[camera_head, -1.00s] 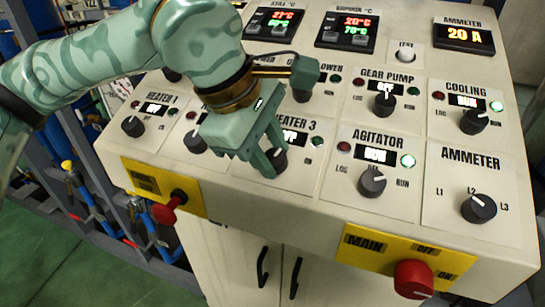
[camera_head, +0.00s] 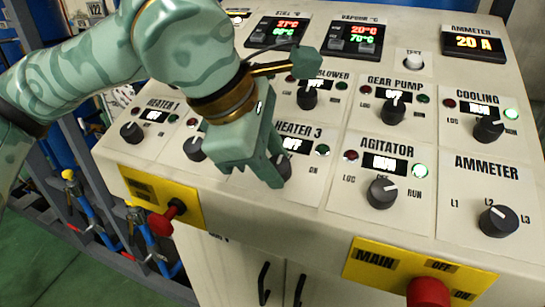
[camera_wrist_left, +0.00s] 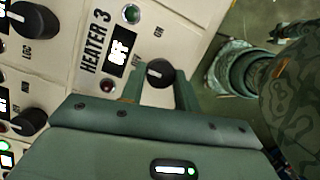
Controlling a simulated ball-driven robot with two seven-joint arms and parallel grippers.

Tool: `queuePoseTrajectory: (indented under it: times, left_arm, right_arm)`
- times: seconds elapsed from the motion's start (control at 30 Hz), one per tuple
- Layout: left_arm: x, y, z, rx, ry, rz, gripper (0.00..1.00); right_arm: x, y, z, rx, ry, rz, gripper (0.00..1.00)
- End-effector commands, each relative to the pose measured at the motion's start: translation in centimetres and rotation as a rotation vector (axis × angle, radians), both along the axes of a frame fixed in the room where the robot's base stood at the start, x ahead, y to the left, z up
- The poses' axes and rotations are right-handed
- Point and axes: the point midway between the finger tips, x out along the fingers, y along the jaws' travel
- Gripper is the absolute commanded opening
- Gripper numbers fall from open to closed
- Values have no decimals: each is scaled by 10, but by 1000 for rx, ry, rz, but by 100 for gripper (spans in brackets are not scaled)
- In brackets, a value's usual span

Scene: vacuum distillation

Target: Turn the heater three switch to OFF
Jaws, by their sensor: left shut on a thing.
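The heater three switch is a black round knob with a white pointer line, in the left wrist view (camera_wrist_left: 160,72) between my left gripper's fingers. In the head view the knob (camera_head: 284,168) is mostly hidden behind the gripper. The HEATER 3 display (camera_head: 293,145) reads OFF, and so does the display in the wrist view (camera_wrist_left: 121,50). A green round lamp (camera_wrist_left: 131,13) beside it looks unlit. My left gripper (camera_head: 262,178) is shut on the knob, with its fingers at the knob's two sides.
The HEATER 1 knob (camera_head: 132,132) and another knob (camera_head: 195,148) lie left of the gripper. The AGITATOR knob (camera_head: 382,193) is to the right. A red knob on a yellow plate (camera_head: 166,221) and the red MAIN knob (camera_head: 428,292) stick out in front.

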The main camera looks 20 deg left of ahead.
Motion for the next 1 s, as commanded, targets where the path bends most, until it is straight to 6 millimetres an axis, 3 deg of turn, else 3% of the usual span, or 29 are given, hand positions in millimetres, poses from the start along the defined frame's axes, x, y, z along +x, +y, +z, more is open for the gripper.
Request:
queuePoseTrajectory:
  times: [0.07,0.1,0.17,0.43,0.57,1.0]
  left_arm:
    - [0,0,1,-2,-1,3,9]
    - [1,0,1,-2,-1,3,40]
    - [0,0,1,-1,-1,2,53]
    - [0,0,1,0,-1,1,53]
    - [-3,3,11,0,-3,2,53]
    - [-44,36,110,-2,-5,3,53]
  right_arm:
    - [0,0,0,0,0,0,36]
    - [0,0,0,0,0,0,36]
    - [0,0,0,0,0,0,36]
    - [0,0,0,0,0,0,36]
    - [1,0,3,0,-2,0,36]
    - [8,0,29,-1,-20,0,36]
